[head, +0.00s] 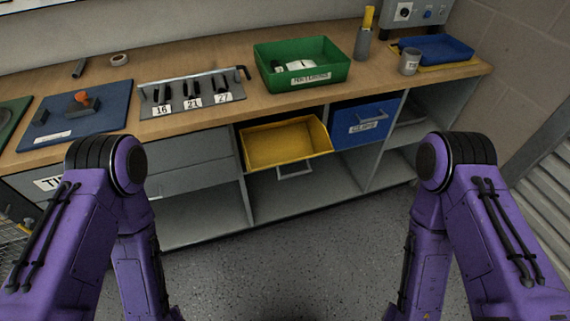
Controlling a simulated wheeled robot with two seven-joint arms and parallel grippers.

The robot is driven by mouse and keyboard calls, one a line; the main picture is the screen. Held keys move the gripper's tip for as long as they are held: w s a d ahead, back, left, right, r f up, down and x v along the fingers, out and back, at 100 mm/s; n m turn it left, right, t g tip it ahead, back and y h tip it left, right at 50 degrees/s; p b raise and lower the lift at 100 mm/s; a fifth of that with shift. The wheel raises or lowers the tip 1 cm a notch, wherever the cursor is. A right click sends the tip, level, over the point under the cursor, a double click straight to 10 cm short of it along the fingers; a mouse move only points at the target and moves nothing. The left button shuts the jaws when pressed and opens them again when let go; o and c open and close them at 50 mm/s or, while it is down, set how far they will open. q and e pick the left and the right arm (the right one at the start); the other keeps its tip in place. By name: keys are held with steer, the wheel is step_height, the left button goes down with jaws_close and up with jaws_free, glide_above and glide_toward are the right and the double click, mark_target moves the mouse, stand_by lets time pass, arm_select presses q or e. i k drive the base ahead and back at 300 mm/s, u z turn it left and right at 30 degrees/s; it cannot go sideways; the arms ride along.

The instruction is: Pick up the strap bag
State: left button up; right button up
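I cannot pick out the strap bag for certain. A small white packet (298,65) with dark parts beside it lies inside the green bin (325,74) on the bench; it is too small to tell whether this is the strap bag. The bin's front wall hides part of its contents. Both my purple arms reach down at the left and right sides of the head view, and their grippers are below the frame, out of view.
The wooden bench (212,117) holds a socket rack (190,92), a blue mat (100,112), a grey can (409,62) and a blue tray (446,49). Below are an open, empty-looking yellow drawer (287,145) and a blue labelled bin (362,124). The floor ahead is clear.

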mark_target(316, 65)
steer(key=u, duration=0.55)
steer(key=k, duration=1.2)
steer(key=z, duration=0.15)
steer(key=i, duration=0.75)
steer(key=z, duration=0.35)
